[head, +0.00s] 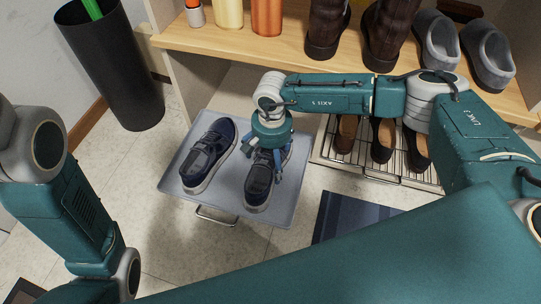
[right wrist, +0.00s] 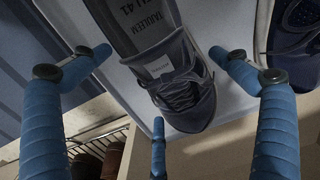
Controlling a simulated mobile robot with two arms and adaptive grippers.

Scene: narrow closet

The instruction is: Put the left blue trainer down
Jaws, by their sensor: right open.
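Two dark blue trainers lie side by side on a grey tray (head: 225,208) in the head view. The left-hand trainer (head: 208,155) is clear of my grippers. My right gripper (head: 266,163) is over the right-hand trainer (head: 258,190) and hides part of it. In the right wrist view the open fingers stand around this trainer (right wrist: 178,75), with its laces and open collar between them. They look apart from its sides. It appears to rest on the tray. The other trainer (right wrist: 296,40) shows at the right edge there. My left gripper is out of view; only its arm shows.
A wooden shelf (head: 220,38) with bottles, brown boots (head: 385,35) and grey clogs (head: 437,38) is behind the tray. A wire rack (head: 330,150) with brown shoes stands to the right. A black bin (head: 115,70) is at the back left. Floor is free left of the tray.

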